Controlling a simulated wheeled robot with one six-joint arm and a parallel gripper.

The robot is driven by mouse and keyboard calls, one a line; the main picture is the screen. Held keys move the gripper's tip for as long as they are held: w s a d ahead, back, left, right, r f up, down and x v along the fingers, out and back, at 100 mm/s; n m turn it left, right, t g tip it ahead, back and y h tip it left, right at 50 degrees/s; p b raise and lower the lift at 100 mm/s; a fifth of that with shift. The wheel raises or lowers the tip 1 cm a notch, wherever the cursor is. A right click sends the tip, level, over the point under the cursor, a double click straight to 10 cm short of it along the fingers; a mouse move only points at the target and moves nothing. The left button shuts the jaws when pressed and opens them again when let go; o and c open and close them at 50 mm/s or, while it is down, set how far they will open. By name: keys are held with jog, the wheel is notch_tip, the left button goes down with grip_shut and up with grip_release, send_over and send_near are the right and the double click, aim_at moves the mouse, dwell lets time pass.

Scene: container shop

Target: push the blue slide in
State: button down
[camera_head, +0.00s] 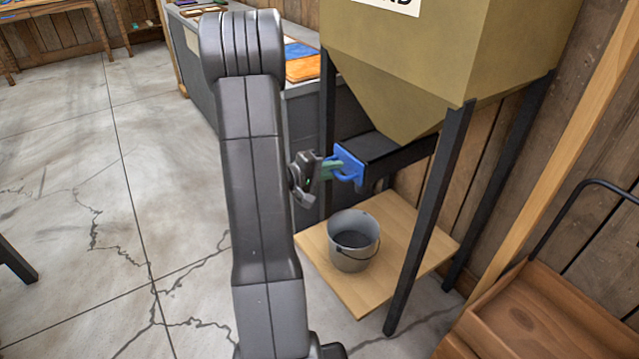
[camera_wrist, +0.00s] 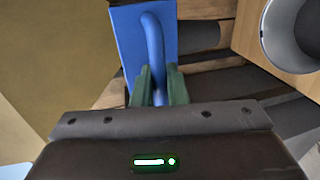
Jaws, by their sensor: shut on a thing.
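The blue slide (camera_head: 349,163) shows as a blue plate with a loop handle, at the end of a dark channel under the tan hopper (camera_head: 440,60). My gripper (camera_head: 334,168) reaches it from the left, its greenish fingers shut on the blue handle. In the wrist view the slide's plate (camera_wrist: 130,45) and curved handle stand in front of me, with the handle between my two green fingers (camera_wrist: 159,88). How far the slide sits in the channel is hard to tell, as the plate hides part of it.
A grey bucket (camera_head: 353,243) stands on a wooden board (camera_head: 400,225) below the hopper; it also shows in the wrist view (camera_wrist: 270,30). Dark hopper legs (camera_head: 430,215) stand close on the right. A wooden cart (camera_head: 530,315) is at lower right.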

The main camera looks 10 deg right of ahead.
jog(key=shift+w+d, duration=0.25)
jog(key=shift+d, duration=0.4)
jog(key=c, duration=1.5)
grip_release()
jog(key=shift+d, duration=0.2)
jog(key=shift+c, duration=0.2)
jog(key=shift+a, duration=0.1)
jog(key=p+v, duration=0.1)
jog(key=v, duration=1.2)
jog(key=shift+a, duration=0.3)
jog(key=shift+d, duration=0.1)
jog(key=b+x, duration=0.1)
jog(key=x, duration=1.2)
jog(key=shift+d, duration=0.2)
